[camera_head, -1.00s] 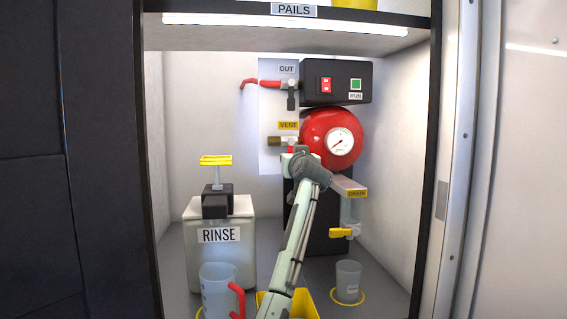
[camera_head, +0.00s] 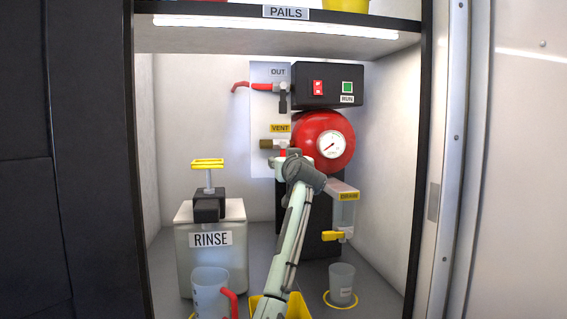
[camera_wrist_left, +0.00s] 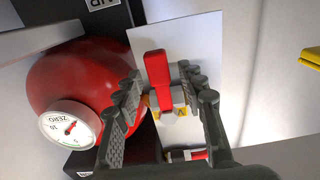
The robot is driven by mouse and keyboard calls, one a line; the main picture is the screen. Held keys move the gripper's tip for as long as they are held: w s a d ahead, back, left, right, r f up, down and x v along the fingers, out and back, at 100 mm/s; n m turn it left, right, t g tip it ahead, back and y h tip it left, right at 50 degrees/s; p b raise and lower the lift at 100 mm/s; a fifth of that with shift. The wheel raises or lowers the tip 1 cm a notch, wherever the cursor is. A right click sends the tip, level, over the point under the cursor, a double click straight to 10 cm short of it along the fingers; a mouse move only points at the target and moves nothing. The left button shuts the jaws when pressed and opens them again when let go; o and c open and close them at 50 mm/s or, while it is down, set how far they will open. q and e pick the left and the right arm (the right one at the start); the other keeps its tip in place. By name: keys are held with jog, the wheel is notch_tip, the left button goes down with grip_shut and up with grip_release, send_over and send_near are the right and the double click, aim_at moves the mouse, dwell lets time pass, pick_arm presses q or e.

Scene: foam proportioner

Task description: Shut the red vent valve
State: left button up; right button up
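The vent valve (camera_head: 268,144) sits under the yellow VENT label (camera_head: 280,128), left of the red tank. Its red handle (camera_wrist_left: 156,66) shows in the left wrist view, which looks turned upside down; in the head view the handle points down from the valve body. My left gripper (camera_wrist_left: 159,78) is open, with one finger on each side of the handle and visible gaps between. In the head view my left gripper (camera_head: 285,160) is at the handle's lower end and partly hides it. My right gripper is not in view.
The red tank (camera_head: 312,150) with its gauge (camera_head: 331,145) is close beside the gripper. The OUT valve (camera_head: 283,88) is above, the drain's yellow handle (camera_head: 332,236) below right. The RINSE container (camera_head: 211,255), a jug (camera_head: 210,290) and a cup (camera_head: 341,280) stand below.

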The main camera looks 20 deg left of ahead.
pick_arm(q)
jog(key=v, duration=1.2)
